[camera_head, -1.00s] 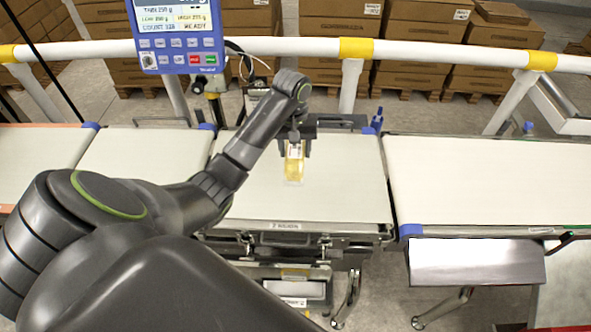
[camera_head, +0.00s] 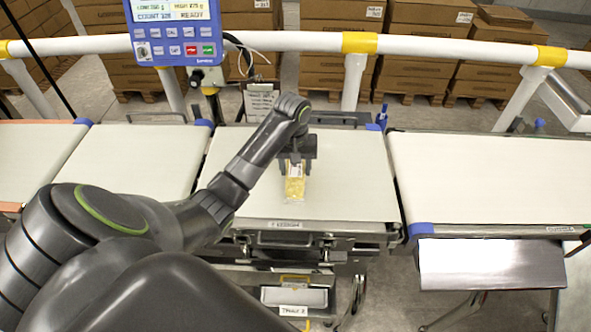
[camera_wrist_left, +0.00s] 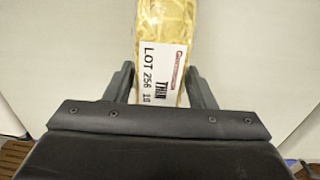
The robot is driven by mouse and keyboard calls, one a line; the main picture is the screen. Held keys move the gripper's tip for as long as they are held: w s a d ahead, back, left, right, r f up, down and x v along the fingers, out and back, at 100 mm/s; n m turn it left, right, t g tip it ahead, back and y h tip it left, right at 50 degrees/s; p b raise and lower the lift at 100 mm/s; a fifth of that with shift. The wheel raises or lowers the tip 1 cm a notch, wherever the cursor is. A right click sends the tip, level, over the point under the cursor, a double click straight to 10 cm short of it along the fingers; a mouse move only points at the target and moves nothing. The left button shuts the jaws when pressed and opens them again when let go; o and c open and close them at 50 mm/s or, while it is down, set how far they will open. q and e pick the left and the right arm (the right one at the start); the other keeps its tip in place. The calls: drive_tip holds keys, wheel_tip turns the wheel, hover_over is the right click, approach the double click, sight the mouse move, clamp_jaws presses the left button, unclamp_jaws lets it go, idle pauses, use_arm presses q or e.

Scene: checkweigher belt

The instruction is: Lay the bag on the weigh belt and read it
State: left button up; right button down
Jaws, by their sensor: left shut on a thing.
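The bag (camera_head: 294,184) is a small clear pack with yellow contents and a white label. My left gripper (camera_head: 296,163) is shut on its far end, over the middle of the pale weigh belt (camera_head: 350,195). In the left wrist view the bag (camera_wrist_left: 162,25) lies between the two fingers (camera_wrist_left: 160,85), and its label shows "LOT 256". I cannot tell whether the bag touches the belt or hangs just above it. The blue display unit (camera_head: 175,32) stands at the back left, its screen cut off by the top edge. My right gripper is not in view.
Other belts lie to the left (camera_head: 140,160) and right (camera_head: 490,180) of the weigh belt. A white rail (camera_head: 290,42) with yellow bands runs behind, with stacked cartons (camera_head: 420,50) beyond. A metal chute (camera_head: 490,264) sits below the right belt. Bare belt surrounds the bag.

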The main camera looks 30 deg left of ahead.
use_arm(q)
drive_tip(key=shift+f, duration=0.15)
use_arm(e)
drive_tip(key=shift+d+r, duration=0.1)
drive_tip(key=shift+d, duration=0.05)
use_arm(q)
drive_tip(key=o, duration=1.1)
drive_tip(key=shift+f, duration=0.15)
drive_tip(key=shift+o, duration=0.2)
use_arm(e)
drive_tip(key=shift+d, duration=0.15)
use_arm(q)
drive_tip(key=shift+r, duration=0.4)
wheel_tip(320, 180, up, 4)
drive_tip(key=shift+f+p, duration=0.15)
drive_tip(key=shift+p, duration=0.45)
wheel_tip(320, 180, up, 8)
drive_tip(key=p, duration=0.7)
drive_tip(key=shift+a+p, duration=0.15)
drive_tip(key=shift+p, duration=0.25)
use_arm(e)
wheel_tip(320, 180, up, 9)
